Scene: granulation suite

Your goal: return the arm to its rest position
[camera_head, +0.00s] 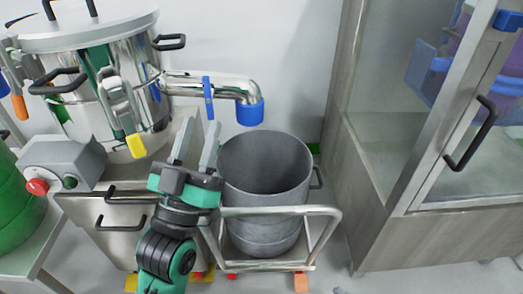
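My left arm comes up from the bottom, left of the middle. My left gripper (197,142) points up and away, with its two grey fingers apart and nothing between them. It is in front of the steel machine and just left of the grey drum's rim in the picture. I cannot tell whether it touches anything. My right gripper is not in view.
A grey open drum (262,190) stands in a metal-railed trolley (322,214). Above it is a steel pipe with a blue end (250,113). A steel vessel (60,40), a control box with a red button (38,187) and a glass-doored cabinet (376,235) surround it.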

